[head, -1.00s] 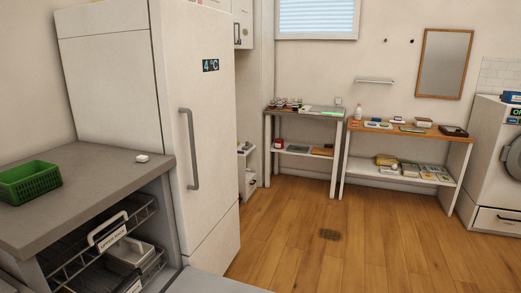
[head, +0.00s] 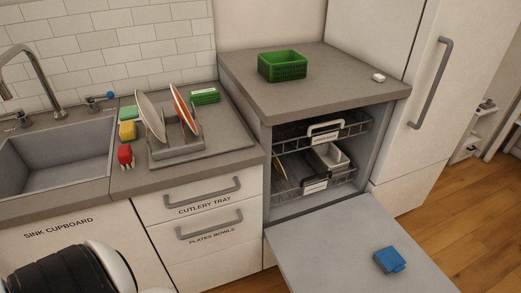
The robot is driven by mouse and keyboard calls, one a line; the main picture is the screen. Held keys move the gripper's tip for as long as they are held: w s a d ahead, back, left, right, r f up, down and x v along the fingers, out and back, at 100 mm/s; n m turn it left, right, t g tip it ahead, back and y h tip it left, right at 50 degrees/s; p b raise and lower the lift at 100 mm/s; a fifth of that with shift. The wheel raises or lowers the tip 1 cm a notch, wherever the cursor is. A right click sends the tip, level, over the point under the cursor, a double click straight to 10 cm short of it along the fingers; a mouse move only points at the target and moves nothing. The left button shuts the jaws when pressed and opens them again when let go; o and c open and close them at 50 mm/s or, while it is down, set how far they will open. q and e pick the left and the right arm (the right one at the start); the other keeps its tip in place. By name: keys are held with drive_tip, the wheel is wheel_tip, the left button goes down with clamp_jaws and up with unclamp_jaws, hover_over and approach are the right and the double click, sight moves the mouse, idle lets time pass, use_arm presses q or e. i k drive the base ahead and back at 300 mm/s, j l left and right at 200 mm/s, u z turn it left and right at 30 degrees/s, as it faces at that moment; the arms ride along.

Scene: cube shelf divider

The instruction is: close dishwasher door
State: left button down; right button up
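The dishwasher door (head: 350,245) hangs folded down and open, lying roughly flat in front of the dishwasher. A blue block-like item (head: 390,260) lies on the door's inner face. Inside the dishwasher, an upper rack (head: 350,130) with a white handle and a lower rack (head: 340,186) are visible. The lower rack holds a grey-white container and a yellowish item. A black and white rounded part of my own body shows at the bottom left. Neither of my grippers is in view.
A green basket (head: 282,66) and a small white object (head: 378,78) sit on the dishwasher's countertop. At left are a sink (head: 55,150), a dish rack (head: 178,140) with plates, and shut drawers (head: 195,200). A fridge (head: 425,100) stands right. Wooden floor is free at right.

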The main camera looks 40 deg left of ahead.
sight(333, 249)
drive_tip(key=i+l+u, duration=0.1)
drive_tip(key=u, duration=0.3)
drive_tip(key=i+l+u, duration=0.15)
drive_tip(key=u, duration=0.2)
drive_tip(key=i+l+u, duration=0.1)
drive_tip(key=u, duration=0.3)
drive_tip(key=l+u, duration=0.35)
drive_tip(key=i+l, duration=0.1)
drive_tip(key=l, duration=0.2)
drive_tip(key=i+l, duration=0.1)
drive_tip(key=l, duration=0.15)
